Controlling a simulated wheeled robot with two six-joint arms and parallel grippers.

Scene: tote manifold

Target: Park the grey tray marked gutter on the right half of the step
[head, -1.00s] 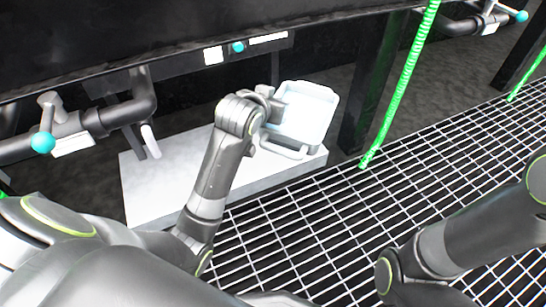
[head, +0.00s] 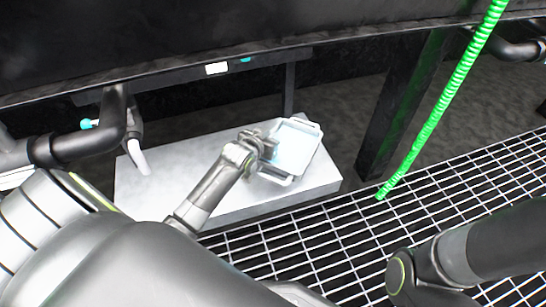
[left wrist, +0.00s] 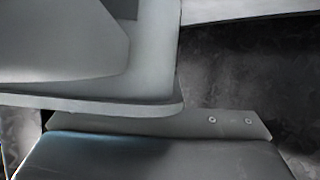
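The grey tray (head: 302,140), pale with a bluish inside and a handle loop at its near side, is over the right part of the pale grey step (head: 150,205). I cannot tell whether its underside touches the step. No marking on it is readable. My left gripper (head: 269,150) is at the tray's left side and appears shut on its rim; the fingertips are partly hidden. In the left wrist view, the tray's grey rim (left wrist: 90,104) lies close along a gripper finger. My right arm shows at the lower right, its gripper out of view.
A dark tank or beam (head: 200,50) overhangs the step. A pipe with a pale spout (head: 138,158) comes down at the step's left. A green coiled hose (head: 440,110) and a dark post (head: 395,120) stand to the right. Metal grating (head: 330,235) lies in front.

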